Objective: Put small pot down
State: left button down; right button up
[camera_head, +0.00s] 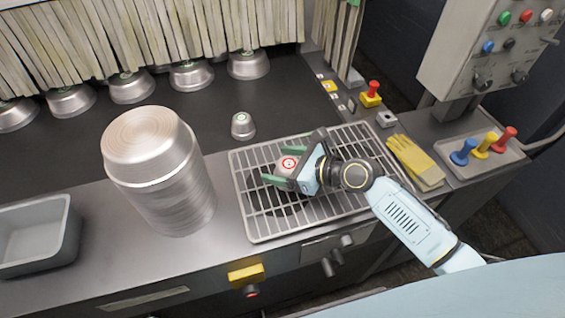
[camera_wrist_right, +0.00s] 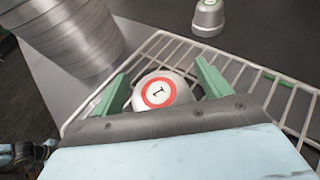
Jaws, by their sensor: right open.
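The small pot (camera_head: 287,165) has a white top with a red ring and stands on the wire rack (camera_head: 244,222). In the right wrist view the small pot (camera_wrist_right: 160,90) sits between the two green fingers, with a gap on each side, and its mark reads 1. My right gripper (camera_head: 275,167) is open around it, and its fingers are low at the rack (camera_wrist_right: 290,108). The lower side of the pot is hidden by the gripper. My left gripper is not in view.
A tall stack of metal pans (camera_head: 160,175) stands left of the rack. Another small pot (camera_head: 243,126) with a green-ringed top stands behind the rack on the dark belt. Yellow gloves (camera_head: 416,160) lie to the right. A grey bin (camera_head: 38,235) is at far left.

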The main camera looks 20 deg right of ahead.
jog(key=shift+r, duration=0.2)
jog(key=v, duration=1.2)
jog(key=shift+p, duration=0.3)
